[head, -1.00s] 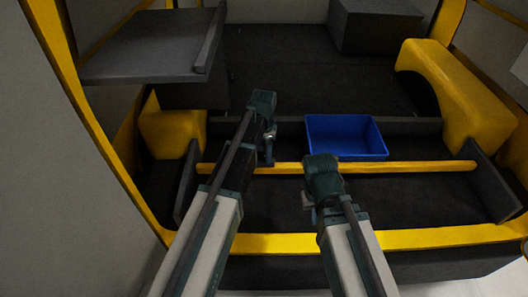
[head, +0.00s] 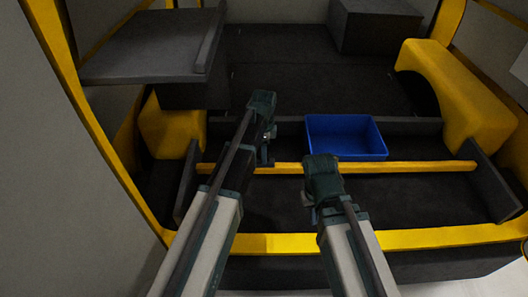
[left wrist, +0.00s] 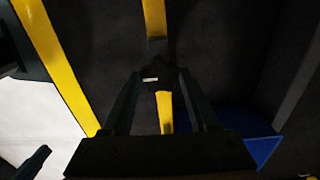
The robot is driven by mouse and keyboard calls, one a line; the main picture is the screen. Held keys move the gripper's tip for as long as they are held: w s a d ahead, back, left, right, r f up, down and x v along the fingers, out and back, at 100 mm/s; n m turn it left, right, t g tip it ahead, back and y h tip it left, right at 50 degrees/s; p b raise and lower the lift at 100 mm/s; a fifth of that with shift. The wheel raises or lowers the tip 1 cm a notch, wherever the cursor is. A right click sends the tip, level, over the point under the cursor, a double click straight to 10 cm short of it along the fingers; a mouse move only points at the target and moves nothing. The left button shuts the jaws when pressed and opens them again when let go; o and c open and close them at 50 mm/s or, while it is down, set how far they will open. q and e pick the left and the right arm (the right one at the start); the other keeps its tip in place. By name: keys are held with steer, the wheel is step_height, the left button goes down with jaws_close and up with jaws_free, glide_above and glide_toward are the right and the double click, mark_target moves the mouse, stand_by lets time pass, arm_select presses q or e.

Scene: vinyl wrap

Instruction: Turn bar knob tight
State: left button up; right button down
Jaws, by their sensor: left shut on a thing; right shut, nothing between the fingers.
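The yellow bar (head: 400,168) runs across the van's load floor in the head view and shows lengthwise in the left wrist view (left wrist: 155,18). My left gripper (head: 266,158) points down at the bar's left part. In the left wrist view its fingers (left wrist: 157,84) are shut on a dark knob (left wrist: 158,60) on the bar, with a small pale mark near it. The knob's outline is hard to tell against the dark floor, and in the head view my wrist mostly hides it. My right gripper (head: 309,204) is shut and empty, in front of the bar.
A blue bin (head: 345,137) stands behind the bar, right of the left gripper. A grey shelf (head: 150,50) juts out at upper left. Yellow wheel arches (head: 455,90) flank the floor, and a yellow sill (head: 430,239) runs along the front.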

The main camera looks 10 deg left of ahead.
stand_by(0.3)
arm_select(q)
steer(key=o, duration=1.4)
step_height(320, 180, up, 14)
steer(key=p, duration=1.4)
steer(key=shift+f, duration=0.1)
